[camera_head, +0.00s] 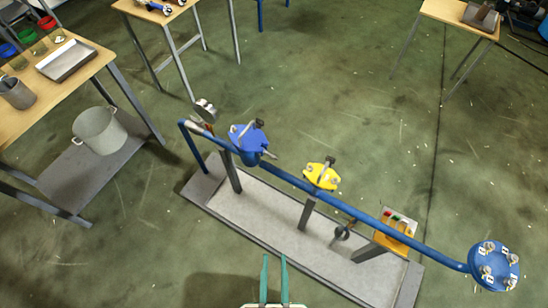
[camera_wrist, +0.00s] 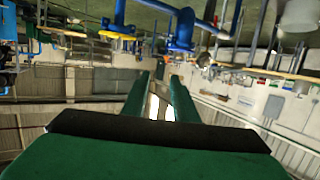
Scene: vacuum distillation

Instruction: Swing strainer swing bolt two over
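A blue pipe assembly runs above a grey skid. Its blue capped body (camera_head: 249,139) at the left has small dark and metal bolt parts at its edge. A yellow fitting (camera_head: 321,176) with metal bolt parts sits mid-pipe. A round blue flange (camera_head: 494,266) with several bolts is at the right end. I cannot tell for certain which bolt is number two. My gripper (camera_head: 273,260) has two green fingers apart, with nothing between them, in front of the skid and clear of the pipe. In the wrist view its fingers (camera_wrist: 160,80) also show a gap; blue pipework (camera_wrist: 182,30) hangs inverted beyond them.
The grey skid (camera_head: 385,288) has a raised edge. An orange control box (camera_head: 397,225) with buttons stands behind the pipe. A wooden table (camera_head: 95,55) with a tray and a shelf holding a pot (camera_head: 99,132) is at the left. Green floor is open at right.

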